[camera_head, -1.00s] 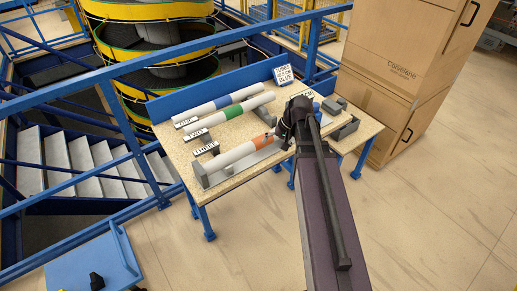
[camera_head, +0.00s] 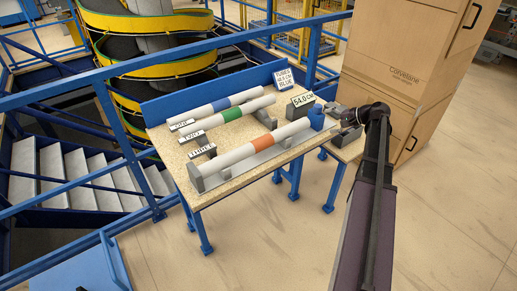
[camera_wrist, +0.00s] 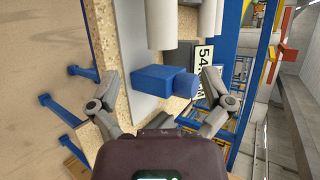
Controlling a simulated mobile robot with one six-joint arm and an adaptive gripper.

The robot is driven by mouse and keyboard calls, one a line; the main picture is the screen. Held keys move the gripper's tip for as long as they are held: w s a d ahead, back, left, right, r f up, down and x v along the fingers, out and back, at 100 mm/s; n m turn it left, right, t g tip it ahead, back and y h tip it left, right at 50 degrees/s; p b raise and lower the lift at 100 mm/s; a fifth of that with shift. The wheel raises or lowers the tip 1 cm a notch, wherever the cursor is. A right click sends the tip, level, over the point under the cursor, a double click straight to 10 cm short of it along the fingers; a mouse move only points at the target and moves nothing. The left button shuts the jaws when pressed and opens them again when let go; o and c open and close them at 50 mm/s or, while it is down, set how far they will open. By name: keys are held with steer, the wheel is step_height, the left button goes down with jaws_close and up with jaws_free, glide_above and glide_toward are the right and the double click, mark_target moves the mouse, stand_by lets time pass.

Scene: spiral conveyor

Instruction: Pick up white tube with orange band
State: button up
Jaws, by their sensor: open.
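The white tube with the orange band (camera_head: 240,153) lies at the table's front in a grey fixture (camera_head: 238,172), by the "THREE" label. A blue block (camera_head: 317,117) stands at the tube's right end. My gripper (camera_wrist: 160,78) is open and empty, just beyond that end; its fingers lie either side of the blue block in the wrist view. I cannot tell whether they touch it. The tube's plain white end (camera_wrist: 161,22) shows past the block there; its orange band is out of that view.
White tubes with a green band (camera_head: 228,114) and a blue band (camera_head: 218,104) lie behind on the table (camera_head: 205,197). A "54.0 CM" display (camera_head: 302,99) and a blue text sign (camera_head: 283,77) stand at the back right. Blue railings are left.

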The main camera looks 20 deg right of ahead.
mark_target(304, 125)
stand_by(0.4)
steer(key=b+x, duration=0.3)
steer(key=x, duration=0.4)
steer(key=shift+f+b, duration=0.15)
steer(key=shift+b, duration=0.2)
steer(key=shift+w+a+f, duration=0.25)
steer(key=shift+w+a, duration=0.25)
steer(key=shift+f+b, duration=0.1)
steer(key=shift+b, duration=0.25)
steer(key=shift+b+x, duration=1.2)
steer(key=shift+x, duration=1.35)
